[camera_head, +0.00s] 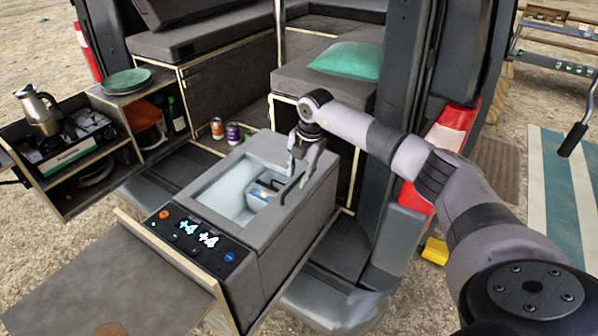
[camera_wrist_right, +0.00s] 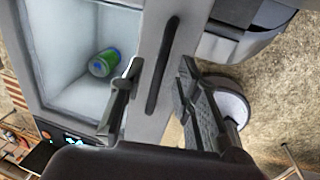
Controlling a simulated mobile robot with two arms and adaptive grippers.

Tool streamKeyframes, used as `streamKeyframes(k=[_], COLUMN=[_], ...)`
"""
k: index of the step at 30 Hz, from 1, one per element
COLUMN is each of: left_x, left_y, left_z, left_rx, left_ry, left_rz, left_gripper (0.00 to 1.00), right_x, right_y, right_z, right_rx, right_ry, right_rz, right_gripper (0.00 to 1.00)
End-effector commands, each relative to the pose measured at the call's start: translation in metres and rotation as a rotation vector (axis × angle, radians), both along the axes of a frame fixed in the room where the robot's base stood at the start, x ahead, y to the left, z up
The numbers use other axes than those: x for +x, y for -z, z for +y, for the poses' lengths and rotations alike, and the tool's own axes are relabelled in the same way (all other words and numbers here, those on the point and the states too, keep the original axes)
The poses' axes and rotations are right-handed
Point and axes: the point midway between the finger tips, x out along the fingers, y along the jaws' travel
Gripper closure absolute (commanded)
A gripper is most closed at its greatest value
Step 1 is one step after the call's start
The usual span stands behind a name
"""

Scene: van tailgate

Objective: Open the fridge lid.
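The fridge (camera_head: 290,235) is a grey box at the van's rear, with a lit control panel (camera_head: 195,240) on its near end. Its white inside (camera_head: 228,190) shows from above, with a blue and white item (camera_head: 262,190) in it; I cannot make out a separate raised lid. A dark bar-like handle (camera_wrist_right: 162,65) runs along the grey strip beside the opening. My right gripper (camera_head: 298,176) is over that strip, pointing down. In the right wrist view its fingers (camera_wrist_right: 160,72) are apart, one on each side of the handle; contact cannot be told. My left gripper is not in view.
A green and blue can (camera_wrist_right: 104,62) lies in the fridge. A pull-out kitchen with a kettle (camera_head: 39,110) and green plates (camera_head: 126,80) is at the left. Two cans (camera_head: 233,132) stand behind the fridge. The van's door pillar (camera_head: 400,110) is close to my right arm.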

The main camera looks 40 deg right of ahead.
Motion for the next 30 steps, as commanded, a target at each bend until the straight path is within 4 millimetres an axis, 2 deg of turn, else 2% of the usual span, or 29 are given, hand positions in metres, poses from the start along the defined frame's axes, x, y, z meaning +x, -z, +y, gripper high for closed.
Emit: streamKeyframes(k=[11,24,30], left_x=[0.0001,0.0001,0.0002], left_y=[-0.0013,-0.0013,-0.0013], left_z=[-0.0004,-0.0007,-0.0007], left_rx=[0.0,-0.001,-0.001], left_ry=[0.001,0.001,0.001], left_rz=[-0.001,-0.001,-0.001], left_gripper=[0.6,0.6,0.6], right_x=[0.0011,0.0011,0.0011], right_y=[0.007,0.0065,0.0065], right_z=[0.0002,0.0002,0.0002], right_rx=[-0.001,-0.001,-0.001], right_ry=[0.0,0.0,0.0], right_rz=[0.0,0.0,0.0], right_gripper=[0.7,0.99,1.0])
